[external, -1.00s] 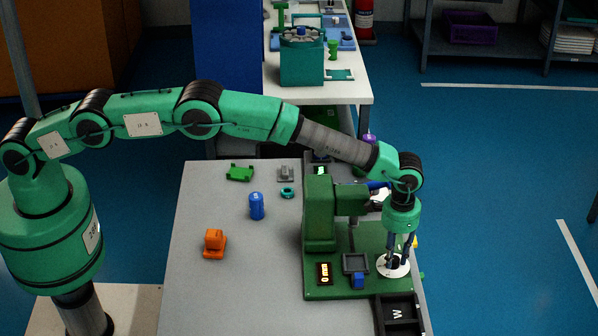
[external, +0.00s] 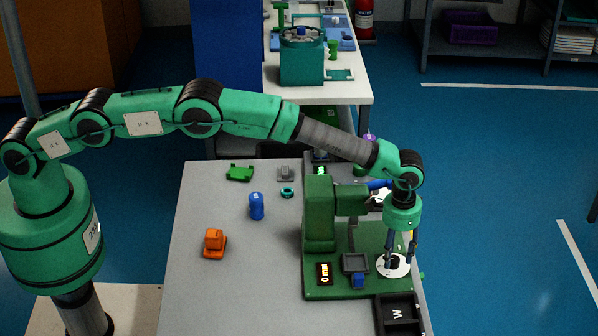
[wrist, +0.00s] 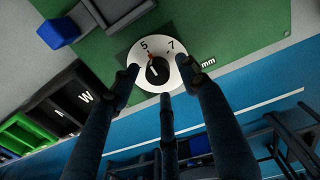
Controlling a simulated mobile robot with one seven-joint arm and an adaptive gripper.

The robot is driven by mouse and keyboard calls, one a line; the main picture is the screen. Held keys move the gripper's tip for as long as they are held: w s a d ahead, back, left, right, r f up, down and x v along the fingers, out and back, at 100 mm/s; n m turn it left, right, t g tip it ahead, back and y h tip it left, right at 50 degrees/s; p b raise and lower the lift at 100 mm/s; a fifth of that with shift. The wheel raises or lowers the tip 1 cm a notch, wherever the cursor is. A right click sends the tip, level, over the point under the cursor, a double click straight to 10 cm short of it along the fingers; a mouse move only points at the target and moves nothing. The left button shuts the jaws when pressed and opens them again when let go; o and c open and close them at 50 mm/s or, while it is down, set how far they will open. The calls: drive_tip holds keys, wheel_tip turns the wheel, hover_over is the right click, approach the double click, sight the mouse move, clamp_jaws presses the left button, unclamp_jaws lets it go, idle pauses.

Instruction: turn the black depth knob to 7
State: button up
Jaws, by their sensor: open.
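The black depth knob (wrist: 157,70) sits at the middle of a round white dial (wrist: 143,80) in the wrist view. The numbers 5 and 7 show on the dial, and a small red mark by the knob lies on the side of the 5. My gripper (wrist: 159,72) is open, with its dark fingers spread around the dial and apart from the knob. In the external view my gripper (external: 400,257) points down over the white dial (external: 383,269), on the green machine base (external: 337,288). The fingers partly hide the knob there.
The green machine column (external: 319,213) stands left of the dial. A grey tray (external: 355,263), a blue block (external: 358,281) and a lit readout (external: 324,273) are nearby. A black bin marked W (external: 400,312) stands in front. The table's left part holds a few small parts.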

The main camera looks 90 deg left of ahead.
sight(394, 261)
wheel_tip(394, 261, up, 12)
drive_tip(key=shift+a+f, duration=0.25)
idle(0.3)
drive_tip(key=shift+s+d+r+y, duration=0.3)
drive_tip(key=shift+d+r+y, duration=0.1)
drive_tip(key=shift+d+r, duration=0.3)
drive_tip(key=shift+f, duration=0.1)
drive_tip(key=f+b, duration=0.1)
drive_tip(key=f, duration=1.2)
drive_tip(key=shift+s+a+f+b, duration=0.1)
drive_tip(key=shift+a+f+b, duration=0.1)
drive_tip(key=shift+f+b, duration=0.2)
drive_tip(key=c, duration=1.1)
